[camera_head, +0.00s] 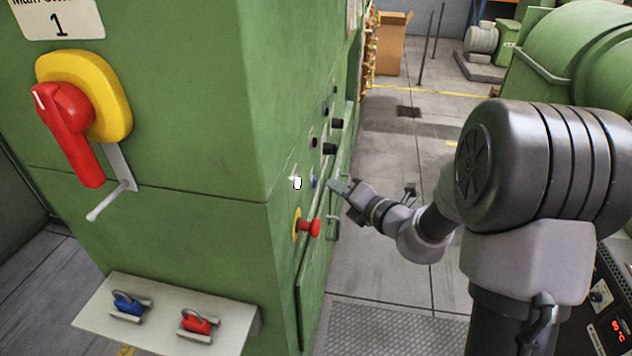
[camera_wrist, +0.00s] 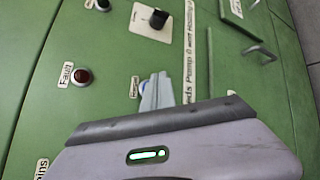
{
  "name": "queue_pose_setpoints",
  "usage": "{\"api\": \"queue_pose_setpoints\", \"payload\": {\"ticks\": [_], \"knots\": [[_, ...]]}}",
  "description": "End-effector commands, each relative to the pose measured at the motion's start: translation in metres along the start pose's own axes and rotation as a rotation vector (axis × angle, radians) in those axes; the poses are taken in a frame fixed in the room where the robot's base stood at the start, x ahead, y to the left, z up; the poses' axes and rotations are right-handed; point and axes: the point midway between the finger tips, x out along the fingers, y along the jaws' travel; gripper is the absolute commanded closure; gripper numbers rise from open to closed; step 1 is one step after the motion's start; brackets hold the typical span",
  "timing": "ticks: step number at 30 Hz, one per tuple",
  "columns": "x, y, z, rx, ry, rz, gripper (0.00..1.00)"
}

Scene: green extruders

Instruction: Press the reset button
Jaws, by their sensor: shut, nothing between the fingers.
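In the head view, a small blue button (camera_head: 313,182) sits on the side panel of the green cabinet, beside a small white lit spot (camera_head: 297,183). My gripper (camera_head: 338,187) is just right of the blue button, its fingers pointing at the panel; I cannot tell if they touch it. In the wrist view, my gripper (camera_wrist: 157,78) is shut and empty, its fingertips beside a small white label (camera_wrist: 134,87) that may read Reset. No button shows at that label; the fingers may hide it. A dark red button (camera_wrist: 82,77) is by a label that seems to read Fault.
A red emergency stop (camera_head: 311,228) with a yellow ring sticks out below. Black knobs (camera_head: 330,148) sit above my gripper. A red and yellow main switch (camera_head: 75,110) and a shelf (camera_head: 225,325) with padlocks jut from the cabinet's front.

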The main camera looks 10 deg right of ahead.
Motion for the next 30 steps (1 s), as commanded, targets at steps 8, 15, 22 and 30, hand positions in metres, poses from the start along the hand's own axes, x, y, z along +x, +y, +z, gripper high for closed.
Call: {"api": "queue_pose_setpoints", "payload": {"ticks": [8,15,22,30], "knots": [[-0.020,-0.014,0.016,0.001,-0.002,-0.002,1.00],[-0.029,-0.020,0.021,0.000,-0.001,0.000,1.00],[-0.028,-0.020,0.021,0.000,0.000,0.000,1.00],[-0.028,-0.020,0.021,0.000,0.000,0.000,1.00]]}}
